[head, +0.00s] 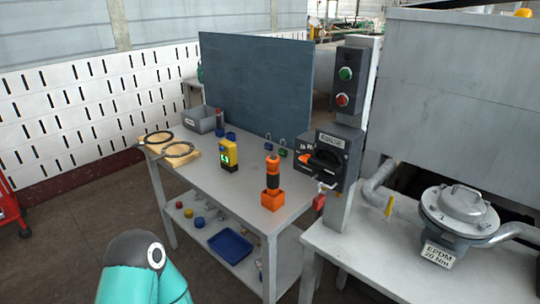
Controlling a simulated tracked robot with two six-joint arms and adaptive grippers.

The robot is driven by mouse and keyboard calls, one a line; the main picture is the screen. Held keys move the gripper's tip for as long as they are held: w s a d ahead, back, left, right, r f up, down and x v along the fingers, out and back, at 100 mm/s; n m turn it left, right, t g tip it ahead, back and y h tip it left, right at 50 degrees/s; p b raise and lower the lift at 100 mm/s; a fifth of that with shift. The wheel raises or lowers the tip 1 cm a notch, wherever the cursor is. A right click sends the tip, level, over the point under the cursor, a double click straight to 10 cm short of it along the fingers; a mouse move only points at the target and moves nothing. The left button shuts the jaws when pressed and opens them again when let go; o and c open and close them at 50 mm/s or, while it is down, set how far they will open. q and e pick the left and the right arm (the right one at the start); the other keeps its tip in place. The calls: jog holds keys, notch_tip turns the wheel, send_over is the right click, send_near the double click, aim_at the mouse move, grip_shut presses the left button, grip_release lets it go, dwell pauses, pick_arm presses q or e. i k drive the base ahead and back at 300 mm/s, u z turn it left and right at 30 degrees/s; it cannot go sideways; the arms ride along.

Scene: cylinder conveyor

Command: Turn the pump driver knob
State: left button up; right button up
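A dark grey box (347,145) with a small label plate is mounted on the grey post. A black rotary knob (325,160) is on its front, probably the pump driver knob. The label is too small to read surely. An orange patch shows beside the knob, at its left. Neither gripper is in view. A teal arm link of mine with a black joint shows at the bottom left, well away from the knob. Nothing is seen touching the knob.
A control box (345,82) with green and red buttons sits higher on the post. The grey table (215,183) holds an orange-and-black tool (272,180), a yellow device (229,152) and rings on wood. A flanged pump unit (460,213) stands at right.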

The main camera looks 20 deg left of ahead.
aim_at(303, 158)
jog(key=k, duration=0.5)
jog(key=u, duration=0.45)
jog(key=i, duration=0.95)
jog(key=z, duration=1.05)
